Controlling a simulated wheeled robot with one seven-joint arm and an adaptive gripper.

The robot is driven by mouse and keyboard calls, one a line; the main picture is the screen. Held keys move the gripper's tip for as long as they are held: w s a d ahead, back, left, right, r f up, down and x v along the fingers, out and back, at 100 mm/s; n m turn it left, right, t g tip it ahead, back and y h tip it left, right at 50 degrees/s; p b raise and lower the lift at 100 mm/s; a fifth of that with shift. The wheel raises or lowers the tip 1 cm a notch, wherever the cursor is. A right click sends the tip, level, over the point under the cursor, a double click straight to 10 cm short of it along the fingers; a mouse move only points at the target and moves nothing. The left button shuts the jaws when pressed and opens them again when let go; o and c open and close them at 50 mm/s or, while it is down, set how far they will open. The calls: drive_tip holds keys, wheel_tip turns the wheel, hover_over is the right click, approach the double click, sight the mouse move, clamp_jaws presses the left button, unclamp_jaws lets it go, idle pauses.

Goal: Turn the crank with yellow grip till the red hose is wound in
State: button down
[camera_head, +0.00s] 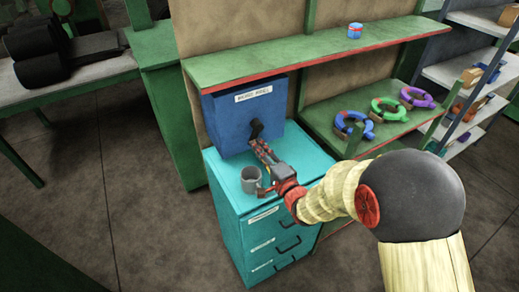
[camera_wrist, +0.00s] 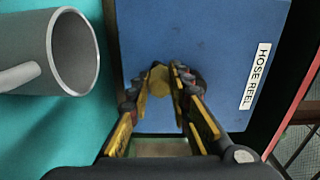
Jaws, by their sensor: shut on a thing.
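A blue box (camera_head: 227,122) labelled as a hose reel stands on a teal drawer cabinet (camera_head: 230,222), under the green shelf. A black crank part (camera_head: 256,127) sticks out of its front. My gripper (camera_head: 261,150) reaches to this crank. In the wrist view, the yellow grip (camera_wrist: 159,77) sits between the fingertips of my gripper (camera_wrist: 163,84), which are shut on it. The blue box face (camera_wrist: 215,50) lies behind. The fingers hide much of the crank. I cannot make out a red hose in either view.
A grey mug (camera_head: 251,179) stands on the cabinet top close beside my gripper; it is also at the left of the wrist view (camera_wrist: 76,52). A red-edged green shelf (camera_head: 300,49) hangs above the box. Several coloured ring-shaped things lie on the lower shelf to the right.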

drive_tip(key=c, duration=1.6)
unclamp_jaws()
drive_tip(key=v, duration=1.2)
